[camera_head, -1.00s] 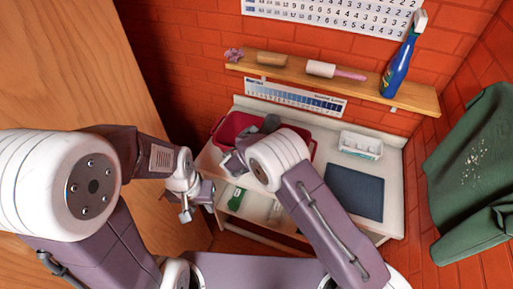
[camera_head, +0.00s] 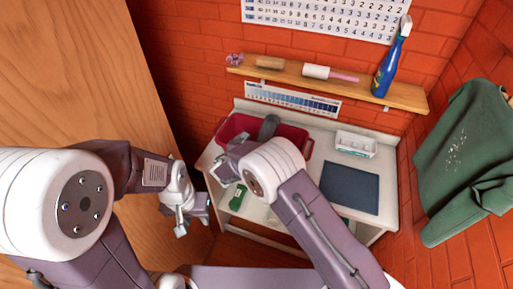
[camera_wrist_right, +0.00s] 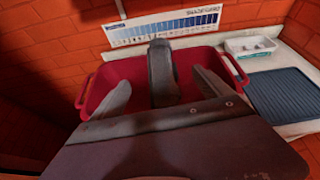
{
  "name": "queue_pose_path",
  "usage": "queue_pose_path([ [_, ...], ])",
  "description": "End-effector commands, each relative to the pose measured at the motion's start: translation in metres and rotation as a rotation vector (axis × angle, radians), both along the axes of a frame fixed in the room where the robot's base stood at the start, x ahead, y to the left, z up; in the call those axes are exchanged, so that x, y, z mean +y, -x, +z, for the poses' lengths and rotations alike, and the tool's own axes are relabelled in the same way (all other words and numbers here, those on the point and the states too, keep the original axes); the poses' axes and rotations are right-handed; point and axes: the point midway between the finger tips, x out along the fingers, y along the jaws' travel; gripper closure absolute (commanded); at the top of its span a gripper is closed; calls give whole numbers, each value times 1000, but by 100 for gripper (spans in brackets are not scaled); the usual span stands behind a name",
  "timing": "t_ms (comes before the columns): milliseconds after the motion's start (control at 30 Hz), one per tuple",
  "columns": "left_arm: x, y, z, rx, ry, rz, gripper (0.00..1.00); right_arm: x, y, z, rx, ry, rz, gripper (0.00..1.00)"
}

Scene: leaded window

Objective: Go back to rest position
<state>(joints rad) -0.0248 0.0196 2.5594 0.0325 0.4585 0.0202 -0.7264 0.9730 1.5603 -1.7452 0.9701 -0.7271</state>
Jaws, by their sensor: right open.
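My right gripper (camera_head: 226,168) is at the left front of the red tub (camera_head: 292,132) in the head view. In the right wrist view its two fingers (camera_wrist_right: 160,92) are spread apart in front of the tub. A dark grey upright object (camera_wrist_right: 162,72) shows between and beyond the fingers, at the tub. It also shows in the head view (camera_head: 268,127). I see nothing gripped between the fingers. My left gripper (camera_head: 186,218) hangs left of the white bench (camera_head: 318,160), beside the wooden panel. Its fingers are too small to read.
A wooden shelf (camera_head: 400,96) carries a blue spray bottle (camera_head: 389,70) and rollers. A white caddy (camera_head: 355,144) and a dark blue mat (camera_head: 349,187) lie on the bench. A green cloth (camera_head: 465,165) hangs right. A wooden panel (camera_head: 80,70) stands left.

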Motion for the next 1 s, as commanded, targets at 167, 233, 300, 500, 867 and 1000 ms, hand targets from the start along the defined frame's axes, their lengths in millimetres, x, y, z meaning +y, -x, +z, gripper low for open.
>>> queue_pose_path([
  [167,0,0,0,0,0,0,64,0,0,0,0,0,1,11],
  [233,0,0,-1,0,0,0,64,-2,-1,-1,0,-1,-4,11],
  [300,0,0,-5,0,0,0,64,-18,-8,1,-10,-8,-36,11],
  [500,0,1,-30,1,0,0,64,-155,-22,66,-95,-135,-330,11],
  [867,0,1,-64,0,0,0,64,-283,237,-23,-55,-1128,-1544,11],
  [1000,0,1,-63,0,0,0,64,-228,300,-53,-157,-1496,-2033,11],
])
